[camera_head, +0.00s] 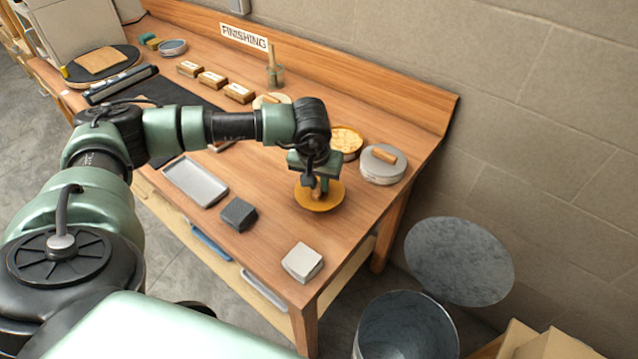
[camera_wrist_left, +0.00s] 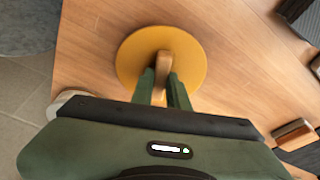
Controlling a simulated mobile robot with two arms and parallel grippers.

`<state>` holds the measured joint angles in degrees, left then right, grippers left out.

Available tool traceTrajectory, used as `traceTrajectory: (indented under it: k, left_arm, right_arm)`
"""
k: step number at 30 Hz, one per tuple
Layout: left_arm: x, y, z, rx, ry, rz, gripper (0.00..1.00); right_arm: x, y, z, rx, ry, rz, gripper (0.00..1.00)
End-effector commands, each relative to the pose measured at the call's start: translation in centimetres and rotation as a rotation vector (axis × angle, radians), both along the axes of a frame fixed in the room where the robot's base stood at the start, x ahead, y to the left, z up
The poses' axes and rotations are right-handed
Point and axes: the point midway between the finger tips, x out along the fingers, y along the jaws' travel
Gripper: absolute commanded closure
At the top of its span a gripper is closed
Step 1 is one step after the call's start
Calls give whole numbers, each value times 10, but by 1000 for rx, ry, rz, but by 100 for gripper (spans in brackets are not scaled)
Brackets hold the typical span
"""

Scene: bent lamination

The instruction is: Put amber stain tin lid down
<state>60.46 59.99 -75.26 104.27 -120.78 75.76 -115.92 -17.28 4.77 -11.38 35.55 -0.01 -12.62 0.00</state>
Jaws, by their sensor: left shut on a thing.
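The amber stain tin lid (camera_head: 334,200) is a round amber disc with a wooden handle on top, at the right part of the wooden bench. My left gripper (camera_head: 319,186) is above the lid, shut on its handle. In the left wrist view the lid (camera_wrist_left: 132,62) lies flat-looking beyond the fingers, and the handle is between the fingertips (camera_wrist_left: 162,78). I cannot tell whether the lid touches the bench top. An open tin with amber contents (camera_head: 346,140) stands just behind my gripper. My right gripper is not in view.
A grey lidded tin (camera_head: 383,165) stands right of the open tin. A dark grey block (camera_head: 239,214), a pale block (camera_head: 302,262) and a metal tray (camera_head: 195,181) lie toward the bench's front. Wooden brushes (camera_head: 239,93) line the back. A metal bin (camera_head: 406,325) stands on the floor.

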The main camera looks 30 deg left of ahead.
Motion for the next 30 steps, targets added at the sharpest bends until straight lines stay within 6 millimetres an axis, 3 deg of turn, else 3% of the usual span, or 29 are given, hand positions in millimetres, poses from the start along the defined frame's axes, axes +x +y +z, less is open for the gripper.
traceTrajectory:
  k: [4,16,17,18,30]
  left_arm:
    - [0,0,-14,0,0,0,100]
    - [0,0,-21,-1,-1,0,100]
    - [0,0,-19,-1,-1,0,76]
    - [0,0,-19,-1,-1,0,65]
    - [0,0,-13,0,-1,1,63]
  right_arm:
    - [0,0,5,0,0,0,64]
    - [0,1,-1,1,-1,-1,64]
    - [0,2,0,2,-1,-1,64]
    - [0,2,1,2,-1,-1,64]
    - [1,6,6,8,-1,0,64]
